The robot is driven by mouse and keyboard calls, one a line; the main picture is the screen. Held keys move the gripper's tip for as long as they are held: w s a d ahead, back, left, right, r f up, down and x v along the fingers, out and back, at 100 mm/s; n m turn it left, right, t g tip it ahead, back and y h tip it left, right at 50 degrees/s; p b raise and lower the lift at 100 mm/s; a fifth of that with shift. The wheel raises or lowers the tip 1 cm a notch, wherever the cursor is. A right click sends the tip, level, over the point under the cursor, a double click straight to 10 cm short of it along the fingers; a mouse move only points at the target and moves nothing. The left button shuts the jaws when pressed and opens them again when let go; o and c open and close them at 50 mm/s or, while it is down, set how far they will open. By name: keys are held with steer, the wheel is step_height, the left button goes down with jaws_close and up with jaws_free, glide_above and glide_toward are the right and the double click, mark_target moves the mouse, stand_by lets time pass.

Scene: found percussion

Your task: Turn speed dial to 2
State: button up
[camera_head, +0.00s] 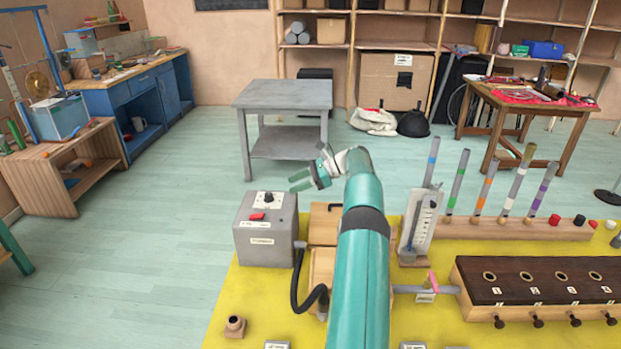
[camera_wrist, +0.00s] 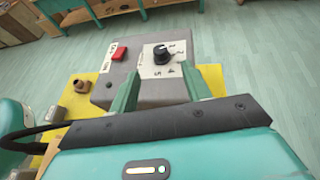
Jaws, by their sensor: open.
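The speed dial (camera_wrist: 161,55) is a black round knob on a white plate with numbers around it, on top of a grey box (camera_wrist: 148,93). In the head view, the dial (camera_head: 268,197) and box (camera_head: 266,240) stand on the yellow mat. A red switch (camera_wrist: 118,54) sits to the left of the dial in the wrist view. My gripper (camera_wrist: 161,82) is open and empty, with its green fingers apart. The dial shows beyond the gap between them. In the head view, my gripper (camera_head: 298,181) is just right of the dial and above the box. The knob's setting is too small to read surely.
A black hose (camera_head: 299,290) runs from the box. A clear gauge on a stand (camera_head: 420,225), several coloured tubes (camera_head: 488,185) and a dark-topped wooden block with holes (camera_head: 535,280) stand right of my arm. A grey table (camera_head: 285,95) stands behind. Open floor lies left of the mat.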

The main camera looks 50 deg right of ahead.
steer(key=shift+v, duration=2.65)
